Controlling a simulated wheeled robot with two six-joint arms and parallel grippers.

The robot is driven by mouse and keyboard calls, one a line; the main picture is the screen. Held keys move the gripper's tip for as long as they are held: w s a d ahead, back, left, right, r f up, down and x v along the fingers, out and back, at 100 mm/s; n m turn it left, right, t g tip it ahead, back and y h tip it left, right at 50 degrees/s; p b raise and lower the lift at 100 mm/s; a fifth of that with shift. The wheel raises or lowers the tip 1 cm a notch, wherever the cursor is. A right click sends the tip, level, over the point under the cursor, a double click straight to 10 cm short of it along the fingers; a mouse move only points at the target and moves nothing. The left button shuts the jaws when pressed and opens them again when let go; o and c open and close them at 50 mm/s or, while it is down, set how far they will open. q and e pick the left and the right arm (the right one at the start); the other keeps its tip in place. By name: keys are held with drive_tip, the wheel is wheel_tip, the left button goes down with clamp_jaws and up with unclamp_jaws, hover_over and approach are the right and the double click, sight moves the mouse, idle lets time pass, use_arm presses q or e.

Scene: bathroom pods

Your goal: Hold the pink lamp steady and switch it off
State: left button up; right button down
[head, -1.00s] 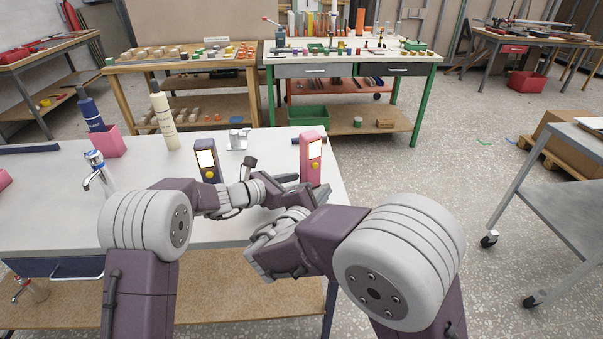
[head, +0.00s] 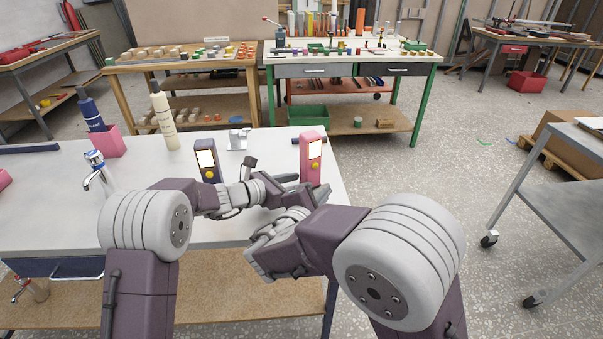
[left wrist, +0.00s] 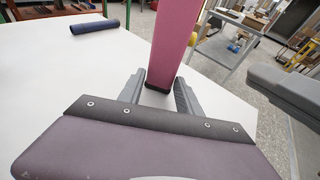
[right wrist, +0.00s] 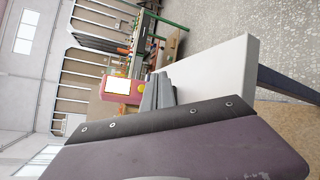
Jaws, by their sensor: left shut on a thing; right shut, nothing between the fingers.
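The pink lamp (head: 310,168) stands upright near the right end of the white table, with a lit white panel and a yellow button (head: 315,167) on its front. My left gripper (left wrist: 160,88) is shut on the lamp's lower part, one finger on each side, as the left wrist view shows. My right gripper (right wrist: 158,90) is shut and empty. In the right wrist view its fingertips are near the lamp (right wrist: 124,90), whose panel (right wrist: 117,90) is lit and whose button shows beside the fingers. I cannot tell whether they touch it.
A dark blue lamp (head: 206,165) with a lit panel stands left of the pink one. A tap (head: 97,170), a cream bottle (head: 163,118), a pink holder (head: 106,142) and a grey metal fixture (head: 238,139) are on the table (head: 50,215). A dark roll (left wrist: 94,27) lies behind the lamp.

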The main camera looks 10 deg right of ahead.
sight(315, 165)
drive_tip(key=d+n+t, duration=0.1)
drive_tip(key=n, duration=0.1)
drive_tip(key=s+d+n+t, duration=0.1)
drive_tip(key=n+t, duration=0.1)
drive_tip(key=s+d+n+t+y, duration=0.1)
drive_tip(key=n+t, duration=0.1)
drive_tip(key=shift+s+d+r, duration=0.15)
drive_tip(key=shift+d, duration=0.3)
drive_tip(key=shift+w+a+f, duration=0.1)
drive_tip(key=shift+w+a, duration=0.45)
drive_tip(key=shift+w, duration=0.8)
drive_tip(key=shift+w+a+f, duration=0.1)
drive_tip(key=shift+w+a, duration=0.5)
drive_tip(key=shift+w, duration=0.8)
drive_tip(key=shift+w+a, duration=0.55)
drive_tip(key=shift+w, duration=0.8)
